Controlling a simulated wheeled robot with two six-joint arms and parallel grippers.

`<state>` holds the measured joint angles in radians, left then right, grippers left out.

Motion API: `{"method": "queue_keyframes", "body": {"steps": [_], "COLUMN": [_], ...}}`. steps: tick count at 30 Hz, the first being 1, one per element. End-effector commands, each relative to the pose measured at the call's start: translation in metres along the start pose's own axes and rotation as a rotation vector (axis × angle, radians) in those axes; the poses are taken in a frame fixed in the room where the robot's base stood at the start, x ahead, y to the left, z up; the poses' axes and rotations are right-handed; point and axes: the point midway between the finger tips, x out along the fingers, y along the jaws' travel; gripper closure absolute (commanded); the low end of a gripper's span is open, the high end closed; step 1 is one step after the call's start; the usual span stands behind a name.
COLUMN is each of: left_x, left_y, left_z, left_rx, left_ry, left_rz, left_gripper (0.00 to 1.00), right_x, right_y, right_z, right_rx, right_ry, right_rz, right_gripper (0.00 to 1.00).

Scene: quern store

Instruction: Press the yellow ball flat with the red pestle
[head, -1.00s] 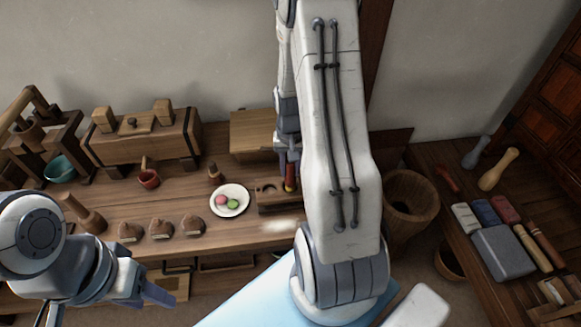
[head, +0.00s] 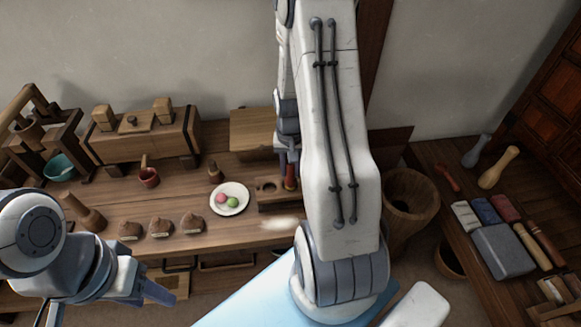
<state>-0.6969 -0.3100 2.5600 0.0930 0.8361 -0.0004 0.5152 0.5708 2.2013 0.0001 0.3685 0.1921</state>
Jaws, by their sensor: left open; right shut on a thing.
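My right gripper (head: 289,160) is shut on the red pestle (head: 290,183) and holds it upright at the right end of a wooden block with round hollows (head: 268,200). The pestle's lower end is at the block; I cannot tell what it touches. The yellow ball is not visible; it may be hidden by the pestle or my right arm. A white plate (head: 222,208) left of the block bears a pink ball (head: 221,199) and a green ball (head: 233,203). My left gripper (head: 155,291) is open and empty, low in front of the bench's left part.
Several brown cone-topped pieces (head: 161,228) line the bench's front edge. A wooden bucket (head: 410,202) and a side table with a grey block (head: 503,252) are at right.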

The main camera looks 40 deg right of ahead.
Motion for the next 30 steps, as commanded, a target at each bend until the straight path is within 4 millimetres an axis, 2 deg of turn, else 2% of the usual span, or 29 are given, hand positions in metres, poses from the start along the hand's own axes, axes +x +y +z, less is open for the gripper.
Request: {"method": "queue_keyframes", "body": {"steps": [30], "left_x": [-0.0076], "left_y": [0.0006], "left_z": [-0.0004], "left_rx": [0.0], "left_ry": [0.0], "left_rz": [0.0], "left_gripper": [0.5], "right_x": [0.0019], "right_y": [0.0001], "right_z": [0.0003], "right_rx": [0.0], "right_ry": [-0.001], "right_rz": [0.0], "right_gripper": [1.0]}}
